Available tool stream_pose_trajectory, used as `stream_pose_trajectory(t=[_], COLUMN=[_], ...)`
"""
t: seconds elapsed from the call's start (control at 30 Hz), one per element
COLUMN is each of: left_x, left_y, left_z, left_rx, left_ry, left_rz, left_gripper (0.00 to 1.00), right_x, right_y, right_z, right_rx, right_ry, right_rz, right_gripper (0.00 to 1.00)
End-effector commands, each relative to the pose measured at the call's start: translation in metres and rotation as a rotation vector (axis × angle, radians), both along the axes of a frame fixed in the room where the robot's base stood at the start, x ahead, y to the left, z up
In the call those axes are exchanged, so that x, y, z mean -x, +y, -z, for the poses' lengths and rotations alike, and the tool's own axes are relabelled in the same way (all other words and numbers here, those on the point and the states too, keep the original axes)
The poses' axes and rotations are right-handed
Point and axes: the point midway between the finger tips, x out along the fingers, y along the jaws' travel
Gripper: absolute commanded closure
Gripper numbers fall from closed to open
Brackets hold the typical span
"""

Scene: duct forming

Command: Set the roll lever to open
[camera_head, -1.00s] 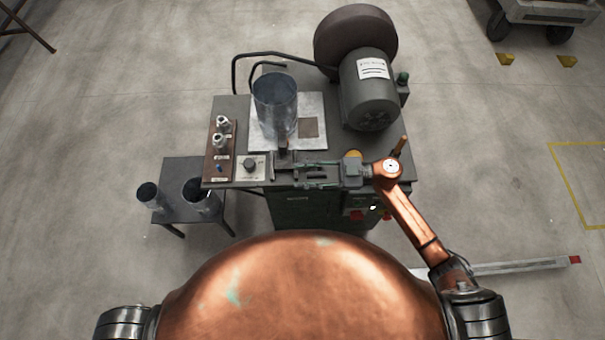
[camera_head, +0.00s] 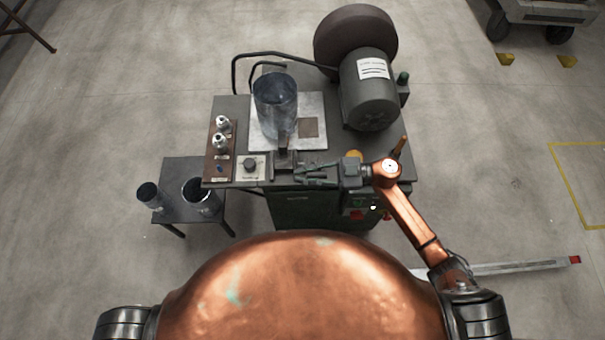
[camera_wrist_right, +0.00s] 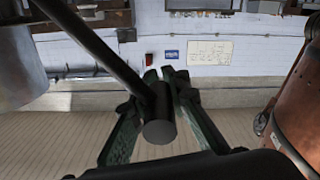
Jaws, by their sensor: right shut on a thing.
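The roll lever shows in the right wrist view as a dark bar running in from the upper left to a black cylindrical grip (camera_wrist_right: 159,118). My right gripper (camera_wrist_right: 162,82) has its green fingers on both sides of that grip and is shut on it. In the head view my right gripper (camera_head: 305,178) is at the front edge of the machine (camera_head: 232,110), pointing left. There the lever is small and partly hidden by the gripper, so its exact angle is hard to tell. My left gripper is not in view.
A motor (camera_head: 369,90) is at the back right, a knob panel (camera_head: 218,150) at the left. A small side table (camera_head: 176,172) holds two cylinders.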

Motion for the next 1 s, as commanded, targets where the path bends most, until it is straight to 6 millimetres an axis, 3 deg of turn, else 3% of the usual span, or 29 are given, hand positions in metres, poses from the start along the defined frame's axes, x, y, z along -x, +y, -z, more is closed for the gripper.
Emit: stream_pose_trajectory(t=[0.47,0.67,1.0], left_x=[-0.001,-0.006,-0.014], left_y=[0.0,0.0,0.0], left_z=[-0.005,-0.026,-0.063], left_rx=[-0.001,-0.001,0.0], left_ry=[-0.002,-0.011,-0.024], left_rz=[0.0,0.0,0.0], left_gripper=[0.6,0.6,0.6], right_x=[-0.003,-0.015,-0.053], right_y=[-0.001,-0.001,-0.002], right_z=[-0.004,-0.015,-0.033], right_rx=[0.0,0.003,0.003], right_ry=[0.021,0.104,0.352], right_rz=[0.003,0.004,0.006], right_gripper=[1.0,1.0,1.0])
